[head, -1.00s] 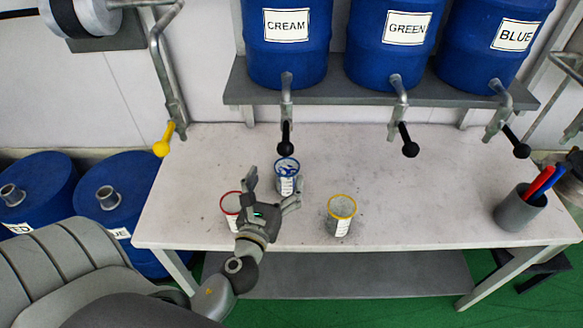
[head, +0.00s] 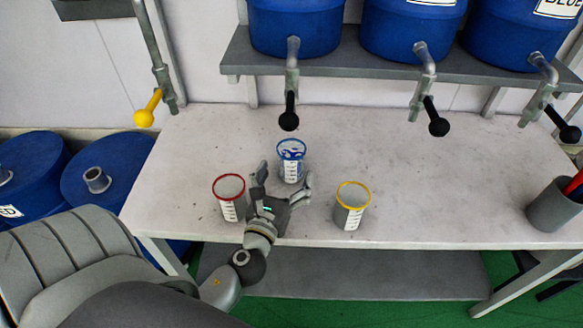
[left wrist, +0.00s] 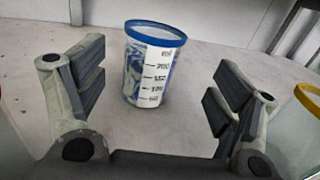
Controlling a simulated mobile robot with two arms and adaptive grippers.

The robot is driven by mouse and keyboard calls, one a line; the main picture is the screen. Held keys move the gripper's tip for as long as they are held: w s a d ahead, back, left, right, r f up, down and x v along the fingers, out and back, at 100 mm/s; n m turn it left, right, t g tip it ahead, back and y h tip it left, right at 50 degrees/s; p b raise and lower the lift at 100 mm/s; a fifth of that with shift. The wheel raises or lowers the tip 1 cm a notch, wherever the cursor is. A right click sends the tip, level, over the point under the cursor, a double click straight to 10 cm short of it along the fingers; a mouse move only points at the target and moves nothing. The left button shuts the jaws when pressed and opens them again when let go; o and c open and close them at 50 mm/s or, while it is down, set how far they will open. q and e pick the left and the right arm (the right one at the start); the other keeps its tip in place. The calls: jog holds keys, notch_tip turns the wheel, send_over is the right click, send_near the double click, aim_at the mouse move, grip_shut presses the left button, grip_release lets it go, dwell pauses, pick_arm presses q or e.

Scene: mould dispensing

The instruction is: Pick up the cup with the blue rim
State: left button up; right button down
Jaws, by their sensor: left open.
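The cup with the blue rim (head: 291,163) stands upright on the table, behind my left gripper (head: 282,180). It is clear, with a white measuring label and blue and white streaks. In the left wrist view, the blue-rimmed cup (left wrist: 150,65) stands beyond and between the two open fingers of my left gripper (left wrist: 158,100), apart from both. My left gripper is open and empty, low over the table. My right gripper is not in view.
A red-rimmed cup (head: 230,198) stands close to the left of my left gripper, and a yellow-rimmed cup (head: 351,206) to its right. A black-handled tap (head: 290,112) hangs behind the blue-rimmed cup. A grey pen holder (head: 554,206) stands at the table's right end. The table's right half is mostly clear.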

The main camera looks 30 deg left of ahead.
aim_at(295, 147)
pick_arm(q)
jog(key=x, duration=0.5)
jog(key=a+p+x, duration=0.1)
jog(key=x, duration=0.1)
jog(key=shift+f, duration=0.4)
jog(key=c, duration=1.2)
jog(key=shift+c, duration=0.5)
jog(key=shift+r, duration=0.15)
